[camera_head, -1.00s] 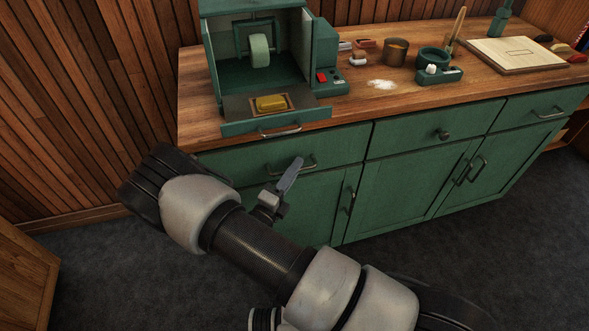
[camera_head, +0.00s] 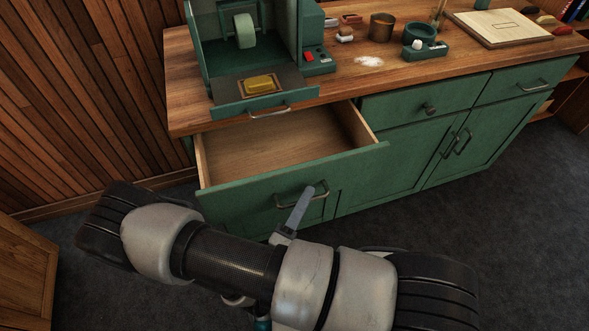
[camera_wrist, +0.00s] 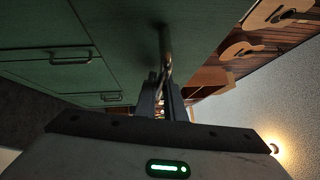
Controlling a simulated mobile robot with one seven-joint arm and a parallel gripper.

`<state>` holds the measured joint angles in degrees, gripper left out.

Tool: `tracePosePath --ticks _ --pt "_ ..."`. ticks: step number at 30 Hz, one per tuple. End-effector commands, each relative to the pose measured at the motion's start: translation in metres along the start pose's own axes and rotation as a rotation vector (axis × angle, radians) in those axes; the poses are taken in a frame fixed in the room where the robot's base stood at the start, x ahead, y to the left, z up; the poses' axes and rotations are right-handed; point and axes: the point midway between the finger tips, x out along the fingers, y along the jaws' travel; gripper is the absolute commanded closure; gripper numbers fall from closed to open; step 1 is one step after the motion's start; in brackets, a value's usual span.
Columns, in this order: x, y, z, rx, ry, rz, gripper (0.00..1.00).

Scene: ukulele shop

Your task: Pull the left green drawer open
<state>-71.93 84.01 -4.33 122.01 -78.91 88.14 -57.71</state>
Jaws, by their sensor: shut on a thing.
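The left green drawer (camera_head: 240,199) is pulled well out of the cabinet in the head view, and its bare wooden inside (camera_head: 270,150) shows empty. Its metal bar handle (camera_head: 318,190) is on the drawer front. My gripper (camera_head: 307,192) is at this handle, with one finger showing and the rest hidden behind my arm. In the wrist view my gripper (camera_wrist: 162,88) is shut on the handle (camera_wrist: 165,50), its two fingers on either side of the bar.
The middle drawer (camera_head: 400,103) is closed. Wood panelling (camera_head: 80,100) is at the left.

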Motion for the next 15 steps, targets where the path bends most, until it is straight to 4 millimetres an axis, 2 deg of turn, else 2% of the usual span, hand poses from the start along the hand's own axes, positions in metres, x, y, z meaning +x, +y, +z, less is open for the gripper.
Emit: tracePosePath --ticks 6,15 --pt "-0.038 -0.010 -0.038 -0.004 -0.002 -0.002 1.00" --pt "-0.063 -0.017 -0.063 0.000 0.000 -0.003 1.00"
